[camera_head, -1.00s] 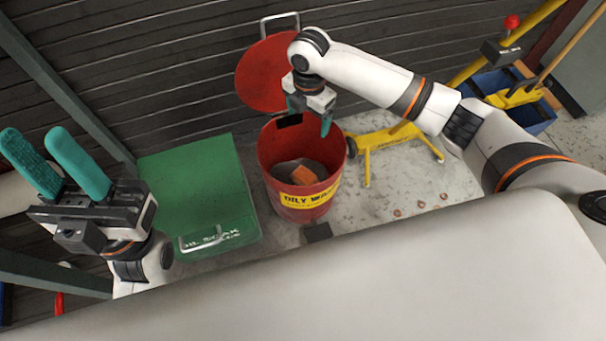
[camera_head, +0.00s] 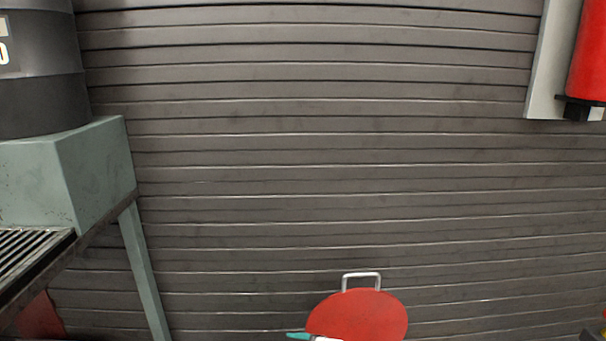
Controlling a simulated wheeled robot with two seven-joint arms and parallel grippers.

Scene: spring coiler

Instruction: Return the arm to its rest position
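Only a small part of one of my arms shows, at the bottom edge of the head view. A teal fingertip, which looks like part of my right gripper (camera_head: 298,335), and a bit of white beside it appear at the lower left edge of the round red lid (camera_head: 358,313). I cannot tell whether they touch the lid, or whether this gripper is open or shut. The lid stands raised against the wall with its metal handle (camera_head: 361,275) on top. My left gripper is out of view. The bin below the lid is also out of view.
A grey slatted wall (camera_head: 330,150) fills the middle. At left a dark drum (camera_head: 40,70) sits on a grey-green stand (camera_head: 95,170) beside a metal grate (camera_head: 30,255). A red cylinder (camera_head: 588,50) hangs on a pale panel at the upper right.

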